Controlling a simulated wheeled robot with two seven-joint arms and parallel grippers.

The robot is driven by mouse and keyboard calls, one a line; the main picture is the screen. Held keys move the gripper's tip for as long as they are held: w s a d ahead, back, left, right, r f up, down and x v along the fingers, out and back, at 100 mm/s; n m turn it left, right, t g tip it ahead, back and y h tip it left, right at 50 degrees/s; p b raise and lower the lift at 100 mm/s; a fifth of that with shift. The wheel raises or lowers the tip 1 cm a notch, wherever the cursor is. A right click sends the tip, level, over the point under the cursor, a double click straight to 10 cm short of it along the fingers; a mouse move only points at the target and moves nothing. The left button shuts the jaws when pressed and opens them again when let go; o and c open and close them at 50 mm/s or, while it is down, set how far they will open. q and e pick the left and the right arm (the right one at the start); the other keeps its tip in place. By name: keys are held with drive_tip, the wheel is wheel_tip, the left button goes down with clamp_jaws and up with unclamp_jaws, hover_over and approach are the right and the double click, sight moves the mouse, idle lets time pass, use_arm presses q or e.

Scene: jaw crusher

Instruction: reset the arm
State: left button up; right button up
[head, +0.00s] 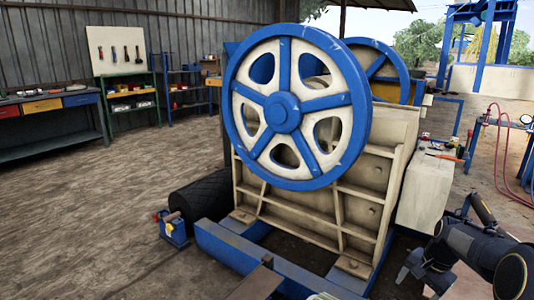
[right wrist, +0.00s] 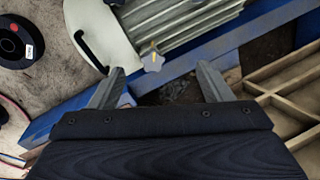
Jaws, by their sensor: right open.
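My right arm (head: 480,250) comes in at the lower right of the head view, beside the jaw crusher (head: 340,200). Its gripper (head: 422,274) hangs low near the crusher's blue base. In the right wrist view the two grey fingers of this gripper (right wrist: 162,78) stand wide apart with nothing between them. A small pale star-shaped knob (right wrist: 153,62) with a yellow mark shows beyond the fingertips, apart from them. My left gripper is not in view.
The blue base beam (head: 225,245) and cream ribbed frame (right wrist: 290,90) are close to the right gripper. A grey ribbed part (right wrist: 185,25), a white slotted panel (right wrist: 100,30) and a black spool (right wrist: 18,42) lie beyond. Open dirt floor (head: 100,200) is at left.

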drive_tip(key=s+a+r+n+t+y, duration=0.1)
drive_tip(key=s+a+r+n+t, duration=0.15)
drive_tip(key=s+a+r, duration=0.55)
drive_tip(key=s+a+n+t+y, duration=0.1)
drive_tip(key=s+a+n, duration=0.3)
drive_tip(key=s+a, duration=0.45)
drive_tip(key=s+a+n, duration=0.4)
drive_tip(key=s+a, duration=0.1)
drive_tip(key=s, duration=0.6)
wheel_tip(320, 180, up, 23)
drive_tip(key=p, duration=2.3)
drive_tip(key=shift+s+a+r+p, duration=0.2)
drive_tip(key=shift+s+p, duration=0.1)
drive_tip(key=shift+s, duration=0.1)
